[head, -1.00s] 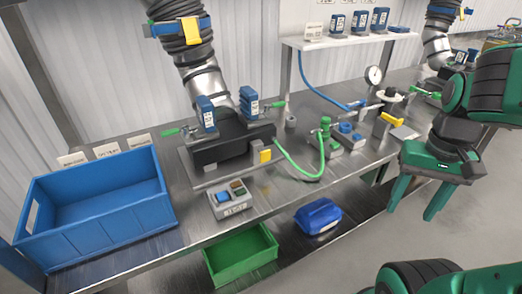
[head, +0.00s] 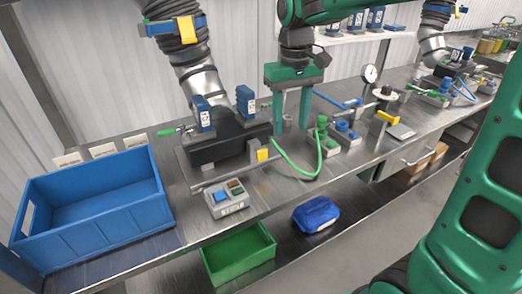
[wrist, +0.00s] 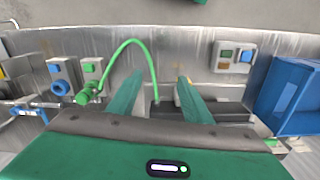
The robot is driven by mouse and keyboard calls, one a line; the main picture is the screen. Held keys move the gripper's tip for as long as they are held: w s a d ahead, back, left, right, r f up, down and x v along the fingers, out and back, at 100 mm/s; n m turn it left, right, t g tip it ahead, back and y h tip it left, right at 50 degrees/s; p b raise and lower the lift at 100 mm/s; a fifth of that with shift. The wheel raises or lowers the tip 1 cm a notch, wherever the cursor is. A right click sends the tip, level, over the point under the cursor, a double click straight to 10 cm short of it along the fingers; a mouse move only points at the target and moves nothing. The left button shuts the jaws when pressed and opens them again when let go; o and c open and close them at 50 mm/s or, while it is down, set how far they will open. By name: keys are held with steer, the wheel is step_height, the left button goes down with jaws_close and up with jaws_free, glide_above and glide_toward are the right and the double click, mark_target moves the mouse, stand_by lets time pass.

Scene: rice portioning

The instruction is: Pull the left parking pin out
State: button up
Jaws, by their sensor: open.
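A dark block (head: 218,148) sits on a metal plate on the bench, under a ribbed duct, with two blue units on top. A green-handled pin (head: 166,132) sticks out at its left end. My gripper (head: 291,126) is open, fingers pointing down, just right of the block and well away from the left pin. In the wrist view, my open fingers (wrist: 156,84) have nothing gripped between them, and a green piece (wrist: 271,142) shows at the lower right, possibly the left pin.
A blue bin (head: 58,222) stands at the left end of the bench. A control box (head: 226,200) sits in front of the block. A green hose (head: 292,168) and green valve (head: 321,124) are right of the block. The duct (head: 190,62) rises above it.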

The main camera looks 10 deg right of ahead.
steer(key=n, duration=0.2)
glide_above(262, 150)
step_height(262, 150, down, 11)
steer(key=shift+w+d+r, duration=0.1)
steer(key=shift+w+r, duration=0.05)
steer(key=shift+r, duration=0.05)
jaws_close()
